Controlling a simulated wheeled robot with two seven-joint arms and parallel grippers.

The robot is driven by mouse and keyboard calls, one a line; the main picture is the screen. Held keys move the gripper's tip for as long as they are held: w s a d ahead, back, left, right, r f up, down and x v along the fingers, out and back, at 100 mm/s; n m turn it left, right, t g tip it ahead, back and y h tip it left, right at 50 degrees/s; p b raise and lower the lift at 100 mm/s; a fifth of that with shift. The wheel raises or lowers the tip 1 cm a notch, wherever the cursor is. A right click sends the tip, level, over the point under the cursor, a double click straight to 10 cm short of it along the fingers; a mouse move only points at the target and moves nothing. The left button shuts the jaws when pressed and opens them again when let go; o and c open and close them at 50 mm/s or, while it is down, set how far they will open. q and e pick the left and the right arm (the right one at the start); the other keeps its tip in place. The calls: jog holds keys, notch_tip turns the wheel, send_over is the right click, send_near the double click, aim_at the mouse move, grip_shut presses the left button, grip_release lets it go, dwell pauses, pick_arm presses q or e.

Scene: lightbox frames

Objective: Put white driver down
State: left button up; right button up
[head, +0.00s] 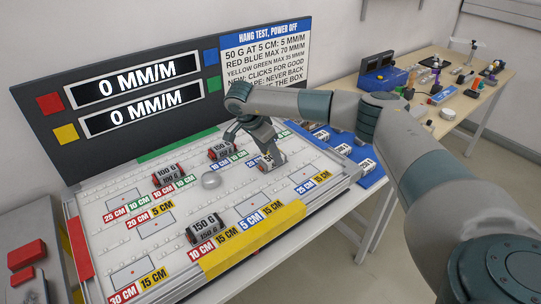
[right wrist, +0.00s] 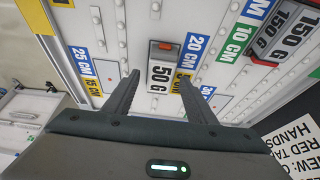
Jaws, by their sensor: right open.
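My right gripper (head: 262,142) is low over the right part of the white board, above a block labelled 50 G (head: 268,162). In the right wrist view the two fingers of the right gripper (right wrist: 160,88) are apart, with the 50 G block (right wrist: 160,75) showing between them. No thing that I can clearly name as a white driver shows. My left gripper is not in view.
A blue tray (head: 372,178) lies to the right. A display panel (head: 120,90) stands behind. A wooden table (head: 470,102) holds small tools.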

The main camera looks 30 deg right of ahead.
jog(key=b+v, duration=0.4)
jog(key=v, duration=0.6)
jog(key=shift+r, duration=0.4)
